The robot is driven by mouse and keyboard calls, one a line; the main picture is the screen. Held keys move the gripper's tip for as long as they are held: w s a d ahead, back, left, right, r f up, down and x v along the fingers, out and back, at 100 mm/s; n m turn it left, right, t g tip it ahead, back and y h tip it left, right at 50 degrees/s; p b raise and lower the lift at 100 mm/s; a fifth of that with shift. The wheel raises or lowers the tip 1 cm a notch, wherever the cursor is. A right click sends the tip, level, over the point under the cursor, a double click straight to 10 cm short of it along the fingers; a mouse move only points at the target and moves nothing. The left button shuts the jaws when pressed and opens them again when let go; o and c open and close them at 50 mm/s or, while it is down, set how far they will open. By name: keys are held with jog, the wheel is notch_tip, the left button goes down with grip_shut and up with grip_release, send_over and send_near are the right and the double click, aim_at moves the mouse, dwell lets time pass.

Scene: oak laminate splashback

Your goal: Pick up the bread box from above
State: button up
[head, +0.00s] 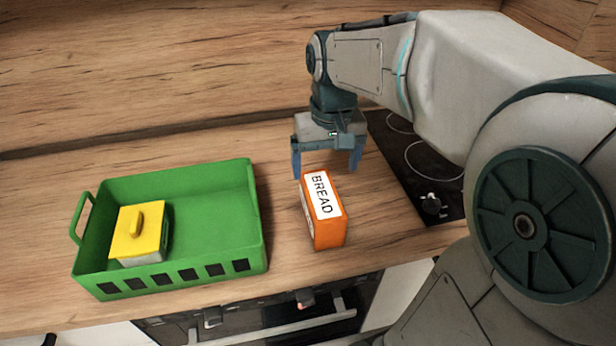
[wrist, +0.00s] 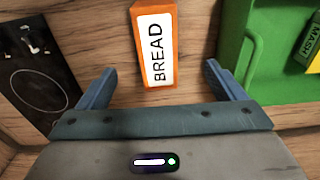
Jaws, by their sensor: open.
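The bread box (head: 329,230) is an orange carton with a white label reading BREAD. It stands on the wooden counter, right of the green crate. My gripper (head: 326,172) is open and empty, with blue fingers pointing down. In the head view it is above and behind the box's far end. In the wrist view the bread box (wrist: 170,84) lies ahead of and between the two spread fingers of my gripper (wrist: 160,82). The fingers do not touch it.
A green crate (head: 215,205) with a handle stands at left, holding a yellow-lidded box (head: 125,240). It also shows in the wrist view (wrist: 237,35). A black hob (head: 405,160) with a knob lies at right. An oven front (head: 270,318) is below the counter edge.

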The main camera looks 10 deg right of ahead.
aim_at(322, 194)
jog(key=shift+g, duration=0.4)
jog(key=w+f, duration=0.1)
jog(key=f, duration=0.2)
jog(key=w+f, duration=0.1)
jog(key=f, duration=0.2)
jog(key=w+f, duration=0.1)
jog(key=f, duration=0.2)
jog(key=shift+w+a+f, duration=0.1)
jog(key=shift+w+f, duration=0.05)
jog(key=shift+d+f, duration=0.15)
jog(key=shift+f, duration=1.2)
jog(key=shift+d+f, duration=0.15)
jog(key=shift+f, duration=1.15)
jog(key=c, duration=1.3)
